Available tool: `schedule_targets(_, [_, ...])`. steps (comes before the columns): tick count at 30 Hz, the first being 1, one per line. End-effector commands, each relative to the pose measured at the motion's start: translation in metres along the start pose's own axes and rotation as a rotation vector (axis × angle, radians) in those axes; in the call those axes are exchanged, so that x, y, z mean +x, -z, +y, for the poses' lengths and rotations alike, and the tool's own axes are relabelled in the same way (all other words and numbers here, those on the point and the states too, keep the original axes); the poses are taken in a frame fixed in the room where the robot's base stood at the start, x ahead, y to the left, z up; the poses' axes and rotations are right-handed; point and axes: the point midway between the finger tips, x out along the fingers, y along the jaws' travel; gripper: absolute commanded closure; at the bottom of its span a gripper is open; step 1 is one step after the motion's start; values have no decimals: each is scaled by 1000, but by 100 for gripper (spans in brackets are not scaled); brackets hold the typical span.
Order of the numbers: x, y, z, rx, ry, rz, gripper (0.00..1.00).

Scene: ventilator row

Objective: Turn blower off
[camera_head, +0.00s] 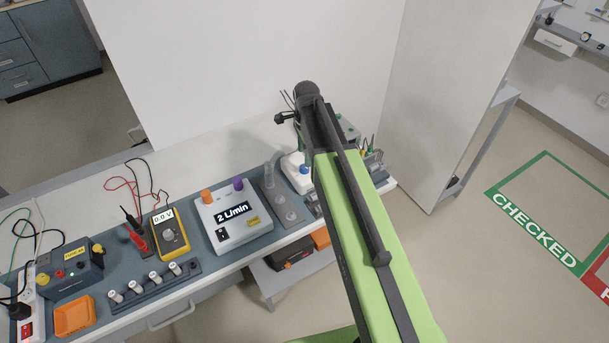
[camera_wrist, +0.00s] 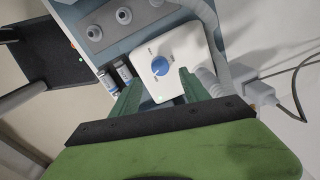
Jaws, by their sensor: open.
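A white box (camera_wrist: 172,92) with a round blue knob (camera_wrist: 160,67) on its face is in the middle of the wrist view; a grey ribbed hose beside it fits a blower. Small marks ring the knob, too small to read, and I cannot tell its setting. My gripper (camera_wrist: 160,92) is open and empty, its green fingers apart on either side of the box's lower part in the picture, with the knob just beyond the tips. In the head view the white box (camera_head: 294,174) with its blue knob (camera_head: 304,169) is partly hidden behind my arm.
A white unit reading "2 L/min" (camera_head: 234,219), a yellow meter (camera_head: 171,238) and a fitting rack (camera_head: 155,285) stand left along the bench. A grey hose (camera_wrist: 207,22) and cables (camera_wrist: 285,75) lie right of the box in the wrist view. A white wall panel rises behind.

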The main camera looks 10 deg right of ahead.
Motion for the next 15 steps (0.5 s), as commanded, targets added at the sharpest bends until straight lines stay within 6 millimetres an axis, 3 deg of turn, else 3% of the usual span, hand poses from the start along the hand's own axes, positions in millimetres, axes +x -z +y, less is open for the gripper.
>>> schedule_targets(1, [22,0,0,0,0,0,46])
schedule_targets(6, [53,0,0,-1,0,0,46])
schedule_targets(10, [64,-1,0,-1,0,0,46])
schedule_targets(15, [62,-1,0,-1,0,0,46])
